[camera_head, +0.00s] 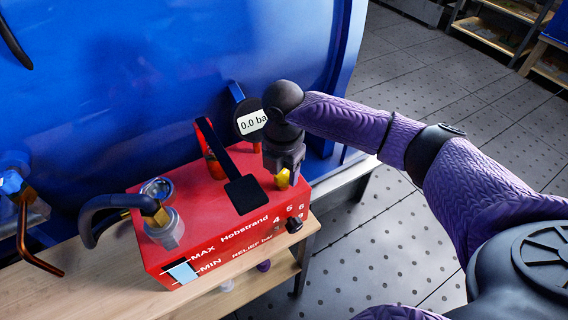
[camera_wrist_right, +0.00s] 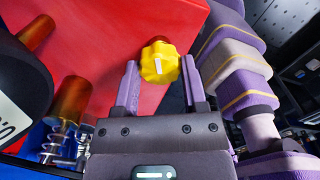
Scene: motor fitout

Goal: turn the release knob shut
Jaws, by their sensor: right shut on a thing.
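The release knob (camera_head: 282,179) is a small yellow lobed knob on the right part of the red pump box (camera_head: 215,240). My right gripper (camera_head: 283,170) comes down over it from above and covers part of it in the head view. In the right wrist view the knob (camera_wrist_right: 158,64) sits between the two purple fingertips of my right gripper (camera_wrist_right: 161,72), with a pale mark on its face. The gripper is shut on the knob. My left gripper is not in view.
A round gauge reading 0.0 ba, partly hidden (camera_head: 251,122), stands just behind my right gripper. A black-ended lever (camera_head: 240,193) and a black hose (camera_head: 100,212) rise from the box. A large blue tank (camera_head: 130,90) stands behind the wooden bench (camera_head: 90,288).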

